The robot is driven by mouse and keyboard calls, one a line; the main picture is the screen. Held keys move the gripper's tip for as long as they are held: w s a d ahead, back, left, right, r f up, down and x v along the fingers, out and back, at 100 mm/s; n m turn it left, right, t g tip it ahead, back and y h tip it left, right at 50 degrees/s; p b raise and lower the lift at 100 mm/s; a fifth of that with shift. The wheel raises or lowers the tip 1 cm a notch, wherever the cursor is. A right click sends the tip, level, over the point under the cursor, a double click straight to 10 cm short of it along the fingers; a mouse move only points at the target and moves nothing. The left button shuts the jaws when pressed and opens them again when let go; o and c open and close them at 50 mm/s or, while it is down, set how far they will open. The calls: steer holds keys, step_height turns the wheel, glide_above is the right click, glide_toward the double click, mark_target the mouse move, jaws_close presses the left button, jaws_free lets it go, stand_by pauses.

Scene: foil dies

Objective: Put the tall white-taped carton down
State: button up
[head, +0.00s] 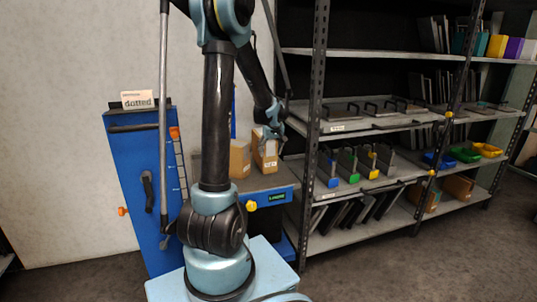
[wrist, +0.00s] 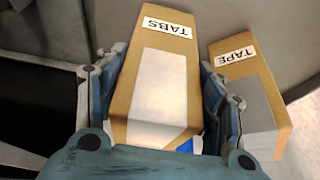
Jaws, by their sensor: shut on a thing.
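A tall brown carton marked TABS (wrist: 140,65), with a broad white strip down its face, is between the two fingers of my gripper (wrist: 155,88) in the wrist view. The fingers are shut on its sides. In the head view my gripper (head: 270,134) is above the grey bench top, with the held carton (head: 265,156) below it. I cannot tell whether its base touches the bench. A second brown carton marked TAPE (wrist: 254,75), with a grey strip, stands close to the right in the wrist view; it appears as the carton (head: 240,160) in the head view.
The grey bench top (head: 262,182) has a blue front marked with a label. A blue cabinet (head: 140,195) with a "dotted" sign (head: 137,100) stands left. A dark-posted shelf rack (head: 318,80) with trays and coloured bins rises close on the right.

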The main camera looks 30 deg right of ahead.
steer(key=shift+f, duration=0.7)
steer(key=o, duration=1.6)
steer(key=shift+c, duration=0.2)
steer(key=shift+s+r, duration=0.1)
